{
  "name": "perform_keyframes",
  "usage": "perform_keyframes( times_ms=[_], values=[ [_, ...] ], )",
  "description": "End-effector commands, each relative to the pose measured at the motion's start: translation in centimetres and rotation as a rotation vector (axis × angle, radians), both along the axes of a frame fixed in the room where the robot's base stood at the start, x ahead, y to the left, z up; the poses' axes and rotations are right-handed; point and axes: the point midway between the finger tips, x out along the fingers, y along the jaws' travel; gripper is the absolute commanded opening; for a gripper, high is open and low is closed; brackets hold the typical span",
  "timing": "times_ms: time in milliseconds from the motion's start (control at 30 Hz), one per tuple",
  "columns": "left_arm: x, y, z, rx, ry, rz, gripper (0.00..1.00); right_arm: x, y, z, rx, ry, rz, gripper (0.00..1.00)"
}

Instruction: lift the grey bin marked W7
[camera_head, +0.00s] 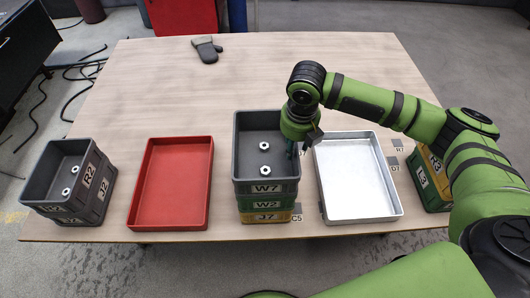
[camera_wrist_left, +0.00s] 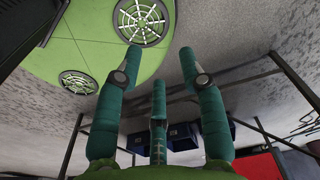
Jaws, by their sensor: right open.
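The grey bin marked W7 (camera_head: 267,187) is the top of a stack at the front middle of the table. Two bright metal nut-like pieces (camera_head: 265,147) lie in it. Below it are a green bin marked W2 (camera_head: 267,204) and a yellow bin marked J7 (camera_head: 267,217). My right gripper (camera_head: 294,150) is open and points down at the bin's right wall, hiding part of that rim. I cannot tell whether it touches. My left gripper (camera_wrist_left: 160,65) shows only in the left wrist view, with its fingers spread and nothing between them.
A red tray (camera_head: 134,190) stands left of the stack and a silver tray (camera_head: 390,190) close on its right. Another grey bin marked R2 (camera_head: 90,172) tops a stack at far left. A bin stack (camera_head: 433,178) stands at far right.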

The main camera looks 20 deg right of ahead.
Motion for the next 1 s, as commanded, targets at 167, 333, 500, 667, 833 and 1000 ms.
perform_keyframes(
  times_ms=[167,333,500,667,833,1000],
  values=[
    [0.0,0.0,0.3,0.000,0.000,-0.001,0.40,0.2,0.0,-1.5,-0.001,-0.001,0.002,0.41],
    [1.7,-0.1,0.3,-0.002,-0.025,-0.001,0.40,0.2,0.0,-1.6,0.000,-0.002,0.002,0.41],
    [2.4,-0.2,0.4,-0.004,-0.039,-0.001,0.40,0.2,0.0,-1.6,0.000,-0.002,0.002,0.00],
    [2.2,-0.2,0.4,-0.004,-0.035,-0.001,0.40,0.2,0.0,-1.5,0.001,-0.004,0.001,0.00],
    [1.7,-0.2,0.4,-0.004,-0.028,-0.001,0.40,0.2,0.0,-1.5,0.001,-0.003,0.001,0.00],
    [1.3,-0.1,0.2,-0.003,-0.022,0.000,0.40,0.3,0.0,-1.1,0.002,-0.005,0.000,0.00]
  ],
)
